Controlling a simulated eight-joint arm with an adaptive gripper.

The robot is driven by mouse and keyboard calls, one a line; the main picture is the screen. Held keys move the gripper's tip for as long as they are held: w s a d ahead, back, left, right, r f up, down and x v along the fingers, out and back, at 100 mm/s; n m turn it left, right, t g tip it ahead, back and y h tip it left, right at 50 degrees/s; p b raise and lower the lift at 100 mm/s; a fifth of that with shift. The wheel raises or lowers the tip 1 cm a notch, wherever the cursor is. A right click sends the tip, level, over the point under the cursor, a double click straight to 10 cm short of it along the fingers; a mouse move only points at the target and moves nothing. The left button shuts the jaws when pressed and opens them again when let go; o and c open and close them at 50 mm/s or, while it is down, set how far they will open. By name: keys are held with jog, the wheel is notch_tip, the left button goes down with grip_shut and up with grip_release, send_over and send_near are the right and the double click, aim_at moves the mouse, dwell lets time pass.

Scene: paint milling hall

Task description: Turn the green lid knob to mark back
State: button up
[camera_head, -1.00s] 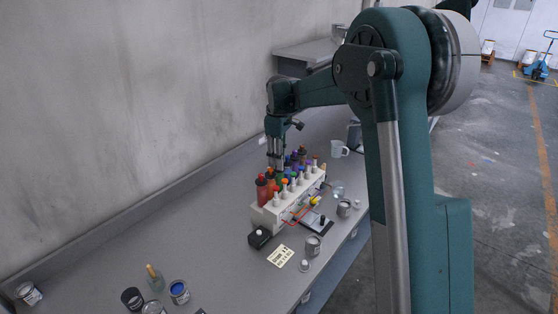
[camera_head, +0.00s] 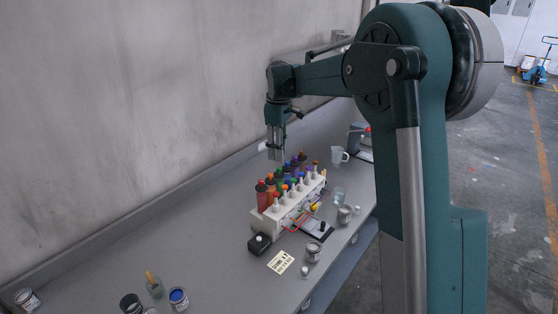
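A white dispenser rack (camera_head: 268,228) stands on the grey bench with a back row of coloured canisters and a front row of small pale parts with coloured tops. A green canister (camera_head: 280,174) shows in the back row, between orange-red and darker blue or purple ones. Its lid knob and any marks on it are too small to make out. My gripper (camera_head: 276,159) points straight down just above the back row, near the green canister, apparently clear of it. The fingers are too small to tell whether they are open or shut; I see nothing held.
A black box with a white button (camera_head: 259,243) and a cream label card (camera_head: 280,262) lie in front of the rack. Metal cans (camera_head: 313,251) and a white mug (camera_head: 338,155) stand on the right. Paint jars (camera_head: 178,298) stand at lower left. The bench's middle left is clear.

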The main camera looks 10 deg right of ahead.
jog(key=shift+r, duration=2.6)
jog(key=s+d+r+m+t+b, duration=0.1)
jog(key=s+d+r+m, duration=0.15)
jog(key=s, duration=0.65)
jog(key=s+d+r+m+t, duration=0.1)
jog(key=s+d+m, duration=0.15)
jog(key=s, duration=0.55)
jog(key=s+d+r+m+t+b, duration=0.1)
jog(key=s+d+t, duration=0.15)
jog(key=s, duration=0.65)
jog(key=s+d+f+m+t, duration=0.1)
jog(key=s+f+m, duration=0.1)
jog(key=s+f, duration=0.2)
jog(key=s+d+f+m, duration=0.2)
jog(key=s+f, duration=0.2)
jog(key=s, duration=0.7)
jog(key=s+d+f+m+t+b, duration=0.1)
jog(key=s+f, duration=0.3)
jog(key=s, duration=0.4)
jog(key=shift+d+f+m+t, duration=0.25)
jog(key=shift+m+t, duration=0.1)
jog(key=shift+m, duration=0.15)
jog(key=shift+r, duration=0.15)
jog(key=shift+c, duration=1.3)
